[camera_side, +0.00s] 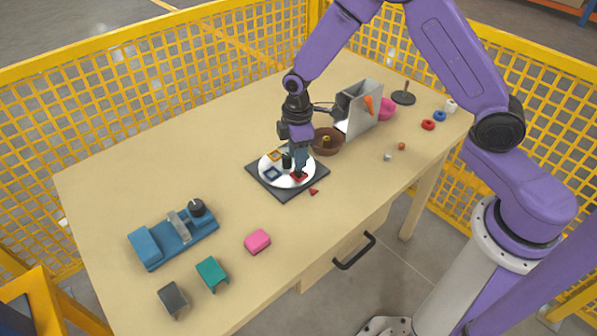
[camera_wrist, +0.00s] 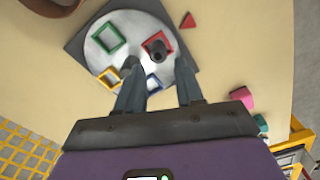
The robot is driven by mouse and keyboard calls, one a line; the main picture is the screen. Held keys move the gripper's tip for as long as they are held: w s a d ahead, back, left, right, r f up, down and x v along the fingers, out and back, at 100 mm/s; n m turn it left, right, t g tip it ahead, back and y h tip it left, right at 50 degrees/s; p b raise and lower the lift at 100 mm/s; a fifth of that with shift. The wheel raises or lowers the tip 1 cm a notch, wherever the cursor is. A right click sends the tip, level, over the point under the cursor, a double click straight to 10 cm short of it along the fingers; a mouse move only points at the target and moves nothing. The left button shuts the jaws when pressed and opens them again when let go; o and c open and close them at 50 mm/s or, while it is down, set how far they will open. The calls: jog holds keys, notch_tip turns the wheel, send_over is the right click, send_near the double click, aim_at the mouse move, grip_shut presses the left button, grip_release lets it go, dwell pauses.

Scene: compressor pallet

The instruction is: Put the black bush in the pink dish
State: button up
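The black bush (camera_side: 286,161) is a small dark cylinder on a white round plate with coloured square frames. My gripper (camera_side: 299,172) is low over the plate, pointing down, right of the bush in the side view. The pink dish (camera_side: 387,108) is at the far right, partly hidden by a grey bin.
The white plate (camera_side: 266,165) sits on a dark square base. A brown bowl (camera_side: 327,142) and the upright grey bin (camera_side: 366,118) stand behind my gripper. A pink block (camera_side: 257,241), a teal piece (camera_side: 212,273) and a blue fixture (camera_side: 172,238) are at the front left.

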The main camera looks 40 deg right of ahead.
aim_at(298, 172)
jog(key=shift+d+f, duration=0.15)
jog(key=shift+f, duration=2)
grip_shut()
